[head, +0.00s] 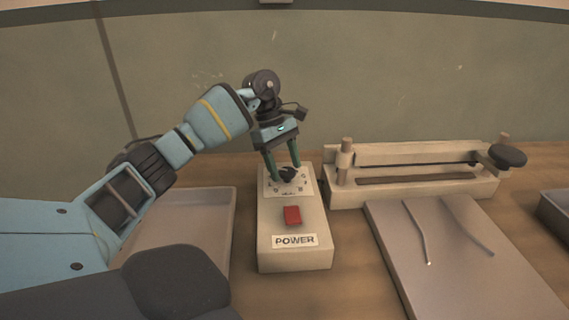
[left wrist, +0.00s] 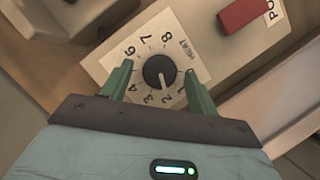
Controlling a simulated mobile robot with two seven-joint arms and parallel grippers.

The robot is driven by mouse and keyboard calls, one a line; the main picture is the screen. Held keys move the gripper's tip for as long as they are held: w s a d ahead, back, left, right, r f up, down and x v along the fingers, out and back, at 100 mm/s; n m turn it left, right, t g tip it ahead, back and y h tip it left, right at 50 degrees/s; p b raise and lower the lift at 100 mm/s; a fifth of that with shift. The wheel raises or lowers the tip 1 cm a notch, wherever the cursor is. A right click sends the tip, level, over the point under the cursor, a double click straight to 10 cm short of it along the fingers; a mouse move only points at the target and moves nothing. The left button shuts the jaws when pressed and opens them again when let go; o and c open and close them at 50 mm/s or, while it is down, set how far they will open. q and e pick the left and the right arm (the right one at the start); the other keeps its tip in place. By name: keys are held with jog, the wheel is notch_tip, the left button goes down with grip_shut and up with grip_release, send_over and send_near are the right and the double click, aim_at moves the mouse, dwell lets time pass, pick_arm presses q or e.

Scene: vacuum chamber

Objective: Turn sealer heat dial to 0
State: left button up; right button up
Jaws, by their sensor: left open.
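The sealer control box (head: 292,252) stands on the table with a red switch (head: 292,215) and a POWER label. Its black heat dial (head: 288,174) sits on a white numbered plate at the far end. In the left wrist view the dial (left wrist: 160,72) shows a pale mark on its lower side, seemingly toward the 2. The 0 cannot be made out. My left gripper (head: 283,168) points down over the dial, green fingers open on either side of it. Whether they touch it cannot be told. My right gripper is not in view.
The sealer bar (head: 420,190) with a black knob (head: 508,156) stands to the right of the box. A flat grey board (head: 455,265) with two thin strips lies in front of it. A shallow tray (head: 190,215) lies left of the box, partly behind my left arm.

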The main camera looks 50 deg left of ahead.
pick_arm(q)
jog(key=c, duration=0.9)
jog(key=shift+c, duration=0.2)
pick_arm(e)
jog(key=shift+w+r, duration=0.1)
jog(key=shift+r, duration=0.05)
pick_arm(q)
jog(key=shift+n, duration=0.3)
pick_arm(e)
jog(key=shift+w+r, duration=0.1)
